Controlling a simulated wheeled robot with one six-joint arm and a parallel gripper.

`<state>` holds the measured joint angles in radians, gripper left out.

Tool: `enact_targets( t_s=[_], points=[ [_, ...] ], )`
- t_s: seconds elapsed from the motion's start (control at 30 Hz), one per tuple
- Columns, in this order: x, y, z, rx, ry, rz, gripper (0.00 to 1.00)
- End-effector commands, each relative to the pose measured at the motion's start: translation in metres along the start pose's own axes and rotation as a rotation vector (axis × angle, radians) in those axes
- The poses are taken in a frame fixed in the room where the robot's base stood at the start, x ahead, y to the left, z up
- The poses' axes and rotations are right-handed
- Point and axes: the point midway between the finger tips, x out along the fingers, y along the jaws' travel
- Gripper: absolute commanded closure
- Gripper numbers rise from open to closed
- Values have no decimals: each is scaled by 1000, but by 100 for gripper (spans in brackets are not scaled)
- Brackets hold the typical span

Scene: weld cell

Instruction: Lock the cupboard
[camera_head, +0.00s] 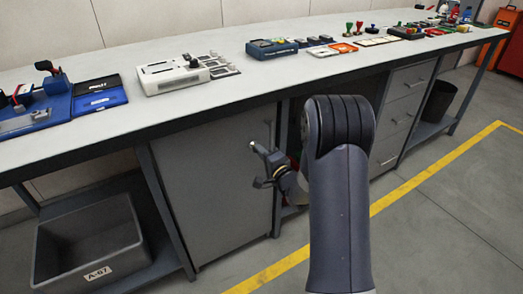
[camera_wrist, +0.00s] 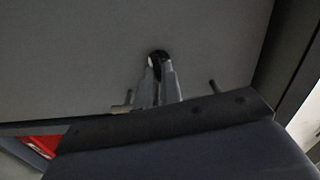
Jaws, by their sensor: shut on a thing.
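The cupboard (camera_head: 212,185) is a plain grey door under the workbench, left of my arm in the head view. It appears closed. Its grey face (camera_wrist: 75,60) fills the upper part of the wrist view. My gripper (camera_head: 257,150) is at the right side of this door. In the wrist view my gripper's two fingers (camera_wrist: 158,66) come together on a small dark fitting (camera_wrist: 158,55) at the door face. The fingers cover most of the fitting, so its shape and turn cannot be told.
The workbench (camera_head: 225,97) overhangs the door and carries several tools and trays. A grey bin (camera_head: 88,238) stands on the low shelf at left. A drawer unit (camera_head: 408,100) is right of my arm. The floor in front (camera_head: 440,225) is clear.

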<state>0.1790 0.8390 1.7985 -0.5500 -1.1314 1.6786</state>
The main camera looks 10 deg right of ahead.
Motion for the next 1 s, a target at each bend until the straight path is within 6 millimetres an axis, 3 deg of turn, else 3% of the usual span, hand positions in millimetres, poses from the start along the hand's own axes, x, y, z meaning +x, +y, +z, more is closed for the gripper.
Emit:
enact_targets(
  t_s=[0.3, 0.87, 0.9, 1.0],
  points=[
    [0, 0, 0, 133, 1, 0, 100],
    [0, 1, 0, 165, 1, 0, 100],
    [0, 1, 0, 165, 1, 0, 93],
    [0, 1, 0, 164, 1, 0, 85]
  ],
)
